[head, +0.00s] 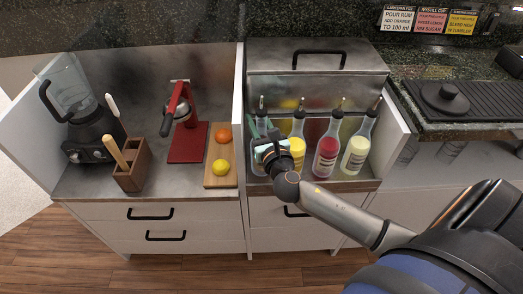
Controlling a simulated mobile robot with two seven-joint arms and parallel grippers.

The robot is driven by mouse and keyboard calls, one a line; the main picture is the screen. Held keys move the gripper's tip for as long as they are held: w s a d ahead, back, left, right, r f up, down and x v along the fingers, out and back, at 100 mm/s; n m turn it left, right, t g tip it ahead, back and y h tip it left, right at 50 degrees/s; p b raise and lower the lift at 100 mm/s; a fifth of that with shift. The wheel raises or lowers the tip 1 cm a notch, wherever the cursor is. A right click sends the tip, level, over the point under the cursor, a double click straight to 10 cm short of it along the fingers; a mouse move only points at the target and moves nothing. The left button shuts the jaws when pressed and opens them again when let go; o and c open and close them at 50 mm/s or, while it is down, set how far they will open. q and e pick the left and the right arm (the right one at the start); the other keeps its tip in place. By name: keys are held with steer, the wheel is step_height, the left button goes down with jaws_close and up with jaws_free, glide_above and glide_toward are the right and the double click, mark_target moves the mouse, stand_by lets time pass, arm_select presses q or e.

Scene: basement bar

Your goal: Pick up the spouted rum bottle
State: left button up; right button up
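Several spouted bottles stand upright in a row in the open bay at centre. The leftmost is a clear, pale bottle (257,167), partly hidden by my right gripper (266,146). To its right stand a yellow bottle (297,149), a red bottle (326,157) and a pale cream-yellow bottle (356,154). I cannot read which holds rum. My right gripper is at the leftmost bottle's upper body, with the wrist in front. Its fingers are mostly hidden, so I cannot tell whether they grip the bottle. My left gripper is out of view.
A white divider (239,120) separates the bottle bay from the left counter. There stand a blender (88,135), a red juicer (183,130), a wooden holder (133,168) and a board (222,180) with an orange and a lemon. A raised lid (318,62) is behind the bottles.

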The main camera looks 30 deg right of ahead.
jaws_close()
stand_by(1.0)
steer(key=shift+r, duration=0.1)
